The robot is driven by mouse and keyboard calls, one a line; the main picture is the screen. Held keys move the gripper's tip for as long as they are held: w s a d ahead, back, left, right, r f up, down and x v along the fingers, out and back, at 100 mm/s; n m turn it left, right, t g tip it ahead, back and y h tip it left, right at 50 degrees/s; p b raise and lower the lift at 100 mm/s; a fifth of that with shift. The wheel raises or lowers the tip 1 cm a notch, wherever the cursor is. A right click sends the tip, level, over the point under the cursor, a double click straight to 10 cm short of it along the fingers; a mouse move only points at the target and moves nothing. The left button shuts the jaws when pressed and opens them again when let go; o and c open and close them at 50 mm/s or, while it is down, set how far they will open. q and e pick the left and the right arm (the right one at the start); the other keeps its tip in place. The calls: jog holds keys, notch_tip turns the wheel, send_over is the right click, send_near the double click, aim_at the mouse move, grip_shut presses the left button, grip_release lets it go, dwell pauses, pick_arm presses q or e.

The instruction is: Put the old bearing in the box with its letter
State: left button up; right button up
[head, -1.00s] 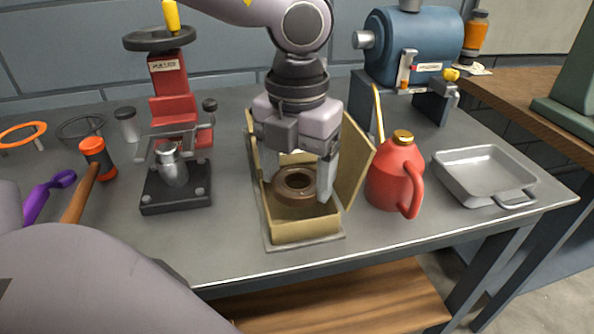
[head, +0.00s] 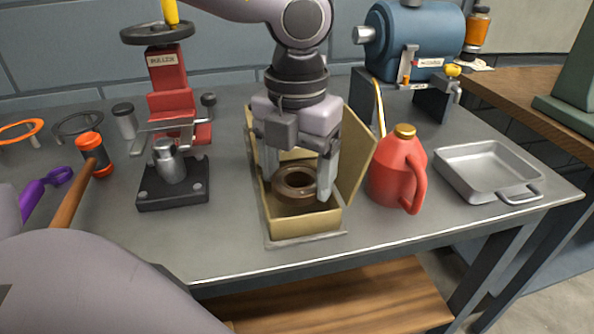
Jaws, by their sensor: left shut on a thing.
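The old bearing (head: 296,183), a thick brown ring with a dark hole, lies nearly flat between the fingers of my left gripper (head: 299,182). My left gripper comes down from above and is shut on the bearing. Bearing and fingertips are within the opening of a tan open box (head: 303,223) with raised flaps. I cannot tell whether the bearing touches the box floor. No letter is readable on the box. My right gripper is not in view.
A red jug (head: 397,172) stands close to the box's right flap, with a grey metal tray (head: 487,172) beyond. A red puller press (head: 170,88) and a black-based fixture (head: 172,190) stand left. A hammer (head: 93,155) lies farther left. A blue motor (head: 420,40) is behind.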

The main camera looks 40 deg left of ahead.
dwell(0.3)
pick_arm(q)
jog(key=o, duration=1.2)
jog(key=shift+o, duration=0.2)
jog(key=shift+r, duration=0.2)
notch_tip(320, 180, up, 7)
jog(key=p, duration=0.4)
jog(key=shift+f, duration=0.2)
